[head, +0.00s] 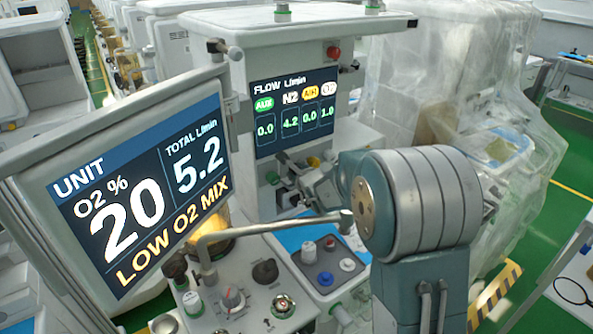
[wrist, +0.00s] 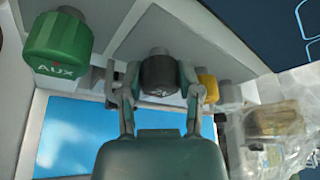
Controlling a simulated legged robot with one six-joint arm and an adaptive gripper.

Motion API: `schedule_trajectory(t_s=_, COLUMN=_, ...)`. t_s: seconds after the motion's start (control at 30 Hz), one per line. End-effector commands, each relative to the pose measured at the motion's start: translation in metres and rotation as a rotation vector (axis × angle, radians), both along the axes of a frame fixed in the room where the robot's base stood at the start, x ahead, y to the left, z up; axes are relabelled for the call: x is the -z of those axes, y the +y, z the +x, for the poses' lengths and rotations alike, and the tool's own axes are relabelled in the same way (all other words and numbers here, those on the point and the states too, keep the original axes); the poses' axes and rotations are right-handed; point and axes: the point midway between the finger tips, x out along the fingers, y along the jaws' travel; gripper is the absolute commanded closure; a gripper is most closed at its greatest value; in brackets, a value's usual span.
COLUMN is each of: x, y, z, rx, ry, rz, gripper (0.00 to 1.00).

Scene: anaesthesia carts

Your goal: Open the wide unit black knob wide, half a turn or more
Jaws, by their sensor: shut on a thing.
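The wide unit (head: 290,30) stands in the middle of the head view, with a flow screen (head: 293,110) above its row of knobs. The black knob (wrist: 158,75) is in the middle of the wrist view. My gripper (wrist: 160,80) is shut on the black knob, one finger on each side of it. In the head view my gripper (head: 300,183) is at the knob row, and my arm hides part of it. The screen reads 0.0 under AUX, 4.2 under N2, 0.0 under AIR and 1.0 in the last column.
A green AUX knob (wrist: 58,45) is left of the black knob and a yellow knob (wrist: 207,85) is close on its right. A UNIT screen (head: 130,195) reads O2 20, total 5.2, LOW O2 MIX. A bent metal pipe (head: 270,230) crosses below my gripper. Plastic-wrapped equipment (head: 460,120) stands right.

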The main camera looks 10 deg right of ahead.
Motion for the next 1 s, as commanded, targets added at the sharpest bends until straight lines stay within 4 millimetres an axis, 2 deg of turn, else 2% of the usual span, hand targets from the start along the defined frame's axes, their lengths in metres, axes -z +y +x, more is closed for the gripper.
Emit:
schedule_trajectory(t_s=0.3, x=0.0017, y=0.0006, z=-0.0001, rx=-0.007, ry=-0.031, rz=-0.084, gripper=1.0)
schedule_trajectory(t_s=0.8, x=0.0015, y=0.0006, z=0.0, rx=-0.009, ry=-0.037, rz=-0.099, gripper=1.0)
schedule_trajectory(t_s=0.83, x=0.0015, y=0.0006, z=0.0, rx=-0.009, ry=-0.037, rz=-0.098, gripper=0.46)
schedule_trajectory(t_s=0.87, x=0.0014, y=0.0005, z=-0.0001, rx=-0.009, ry=-0.037, rz=-0.098, gripper=0.41)
schedule_trajectory(t_s=1.0, x=0.0011, y=0.0003, z=-0.0001, rx=-0.008, ry=-0.038, rz=-0.098, gripper=0.41)
